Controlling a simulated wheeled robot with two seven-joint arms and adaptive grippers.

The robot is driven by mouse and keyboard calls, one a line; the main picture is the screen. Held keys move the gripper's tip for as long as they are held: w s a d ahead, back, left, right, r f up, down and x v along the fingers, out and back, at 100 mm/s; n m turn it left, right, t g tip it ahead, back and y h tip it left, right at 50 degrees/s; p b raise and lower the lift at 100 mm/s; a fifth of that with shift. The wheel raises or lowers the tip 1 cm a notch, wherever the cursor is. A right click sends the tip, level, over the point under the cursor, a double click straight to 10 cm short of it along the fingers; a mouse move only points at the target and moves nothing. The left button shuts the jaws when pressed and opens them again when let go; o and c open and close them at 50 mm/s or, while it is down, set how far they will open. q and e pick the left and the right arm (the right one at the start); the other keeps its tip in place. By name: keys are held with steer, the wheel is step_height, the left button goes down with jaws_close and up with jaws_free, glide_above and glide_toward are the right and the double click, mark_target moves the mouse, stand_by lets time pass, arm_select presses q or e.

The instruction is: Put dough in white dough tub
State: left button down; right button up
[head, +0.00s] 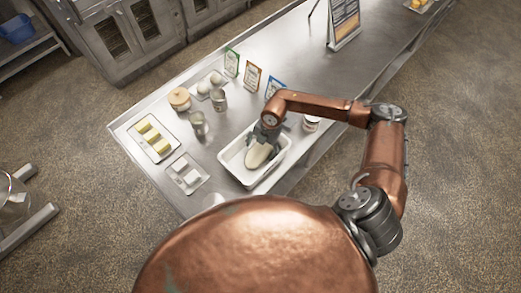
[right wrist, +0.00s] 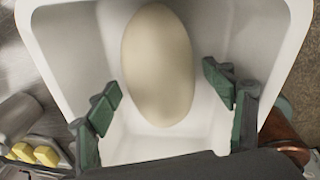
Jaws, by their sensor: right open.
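The white dough tub (head: 238,173) stands on the steel counter near its front edge. The pale, oval dough (head: 257,156) is inside the tub, partly covered by my right gripper (head: 270,131) in the head view. In the right wrist view the dough (right wrist: 158,65) lies inside the walls of the tub (right wrist: 248,30). My right gripper (right wrist: 165,108) is open, its green-padded fingers apart at either side of the dough's near end, with a gap to it on both sides. My left gripper is not in view.
Left of the tub are a tray with yellow blocks (head: 143,147), a smaller tray with white blocks (head: 179,187), metal cups (head: 197,122) and a lidded jar (head: 180,97). Small cards (head: 252,77) stand behind. A jar (head: 312,123) stands right of the tub.

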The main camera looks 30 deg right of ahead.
mark_target(265, 148)
steer(key=r, duration=0.3)
steer(key=d+r+b, duration=0.1)
steer(key=r, duration=0.3)
steer(key=r+b, duration=0.1)
steer(key=r, duration=0.2)
steer(key=shift+s+d+r, duration=0.25)
steer(key=shift+s+d, duration=0.1)
steer(key=shift+s, duration=0.05)
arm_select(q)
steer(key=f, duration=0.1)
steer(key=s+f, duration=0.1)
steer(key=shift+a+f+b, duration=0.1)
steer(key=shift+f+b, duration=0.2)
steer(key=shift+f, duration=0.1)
arm_select(e)
steer(key=shift+r, duration=0.5)
steer(key=shift+s+f, duration=0.1)
